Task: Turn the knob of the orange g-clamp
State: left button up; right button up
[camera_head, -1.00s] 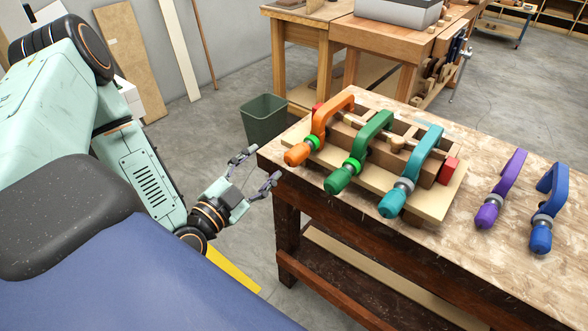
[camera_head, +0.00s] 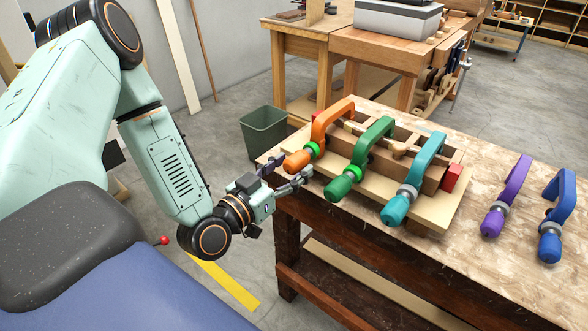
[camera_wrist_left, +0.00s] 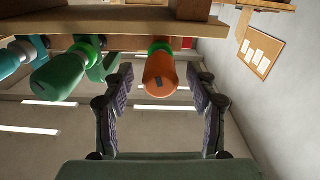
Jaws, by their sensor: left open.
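The orange g-clamp (camera_head: 330,118) sits at the left end of the wooden lamination on the workbench. Its orange knob (camera_head: 297,160) points toward me, with a bright green ring behind it. My left gripper (camera_head: 284,172) is open at the bench's left corner, right by the knob. In the left wrist view the orange knob (camera_wrist_left: 160,74) hangs between the two open fingers (camera_wrist_left: 162,95), with a gap on both sides. The wrist view looks turned over, with the board along the top. My right gripper is not in view.
A green clamp (camera_head: 372,140) is close beside the orange one, its knob (camera_wrist_left: 60,76) near a finger in the wrist view. A teal clamp (camera_head: 422,165) follows. Purple (camera_head: 510,190) and blue (camera_head: 556,205) clamps lie at the right. A green bin (camera_head: 264,130) stands behind the bench corner.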

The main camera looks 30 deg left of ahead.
pick_arm(q)
jog(key=shift+w+r, duration=0.1)
jog(key=shift+w, duration=0.6)
jog(key=c, duration=1.2)
jog(key=shift+o, duration=0.2)
jog(key=shift+n, duration=1.1)
jog(key=o, duration=1.2)
jog(key=shift+c, duration=0.2)
